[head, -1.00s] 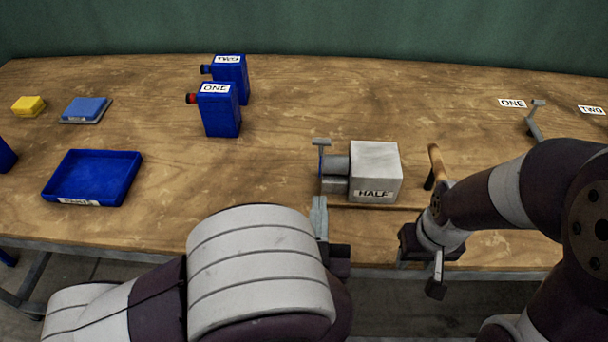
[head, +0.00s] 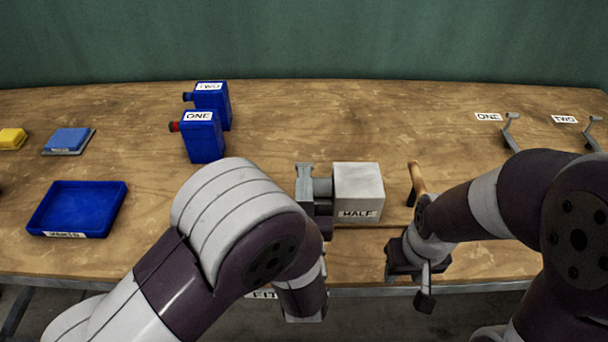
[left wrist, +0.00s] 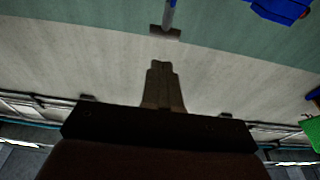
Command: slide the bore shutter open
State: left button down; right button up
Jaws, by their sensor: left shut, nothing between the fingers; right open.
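A small grey tab (head: 304,165), apparently the shutter's, stands at that left end. My left gripper (head: 305,190) is shut and empty, its narrow fingers upright close to the tab; whether they touch is unclear. In the left wrist view its closed fingers (left wrist: 160,70) point towards a grey T-shaped piece with a gap between. The bore opening is hidden. My right gripper (head: 425,290) is open at the front edge, right of the press.
A wooden handle (head: 415,177) stands right of the press. Blue canisters ONE (head: 203,142) and TWO (head: 215,105) stand behind left. A blue tray (head: 77,207), a blue block (head: 68,140) and a yellow block (head: 12,138) lie further left. Grey hooks (head: 510,130) stand at right.

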pick_arm(q)
jog(key=shift+w+f, duration=0.75)
jog(key=shift+w, duration=0.3)
jog(key=w+b, duration=0.1)
jog(key=w, duration=0.5)
jog(key=shift+w, duration=0.35)
jog(key=shift+r, duration=0.1)
